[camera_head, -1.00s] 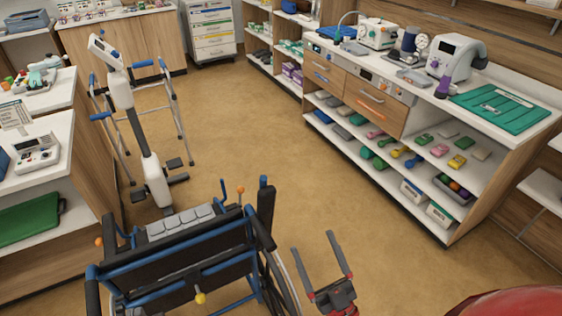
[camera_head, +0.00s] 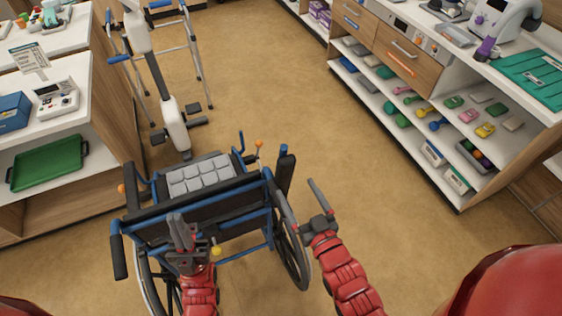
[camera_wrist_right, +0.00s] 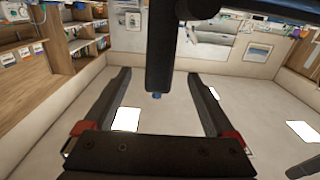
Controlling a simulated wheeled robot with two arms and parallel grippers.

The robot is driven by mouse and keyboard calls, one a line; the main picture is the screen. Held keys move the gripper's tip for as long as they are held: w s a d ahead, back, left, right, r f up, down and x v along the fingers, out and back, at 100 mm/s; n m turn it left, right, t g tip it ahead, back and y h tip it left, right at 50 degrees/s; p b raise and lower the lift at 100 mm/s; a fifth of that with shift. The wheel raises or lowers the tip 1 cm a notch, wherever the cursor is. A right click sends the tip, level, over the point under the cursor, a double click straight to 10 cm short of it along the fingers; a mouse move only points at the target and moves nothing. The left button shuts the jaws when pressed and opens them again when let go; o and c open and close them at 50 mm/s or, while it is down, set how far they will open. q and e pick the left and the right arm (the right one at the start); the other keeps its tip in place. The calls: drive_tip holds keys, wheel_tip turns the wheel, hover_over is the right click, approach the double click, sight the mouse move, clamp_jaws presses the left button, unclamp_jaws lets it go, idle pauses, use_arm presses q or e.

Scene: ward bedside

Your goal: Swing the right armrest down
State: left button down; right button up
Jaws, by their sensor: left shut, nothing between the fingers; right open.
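The wheelchair (camera_head: 210,205) is seen from behind, with a grey cushion. Its right armrest (camera_head: 285,172) stands upright, a black pad with a blue top end.
A counter with shelves (camera_head: 75,195) stands close on the left. A walker (camera_head: 190,50) and a pedal exerciser (camera_head: 172,115) stand beyond the chair. A shelf unit with small weights (camera_head: 430,120) is on the right. The floor between is clear.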

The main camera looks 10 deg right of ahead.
sight(282, 162)
drive_tip(key=p+x, duration=0.3)
drive_tip(key=x, duration=0.7)
drive_tip(key=shift+w+r, duration=0.15)
drive_tip(key=shift+w, duration=0.05)
drive_tip(key=shift+w+a, duration=0.15)
drive_tip(key=shift+w, duration=0.15)
drive_tip(key=shift+c, duration=0.2)
clamp_jaws()
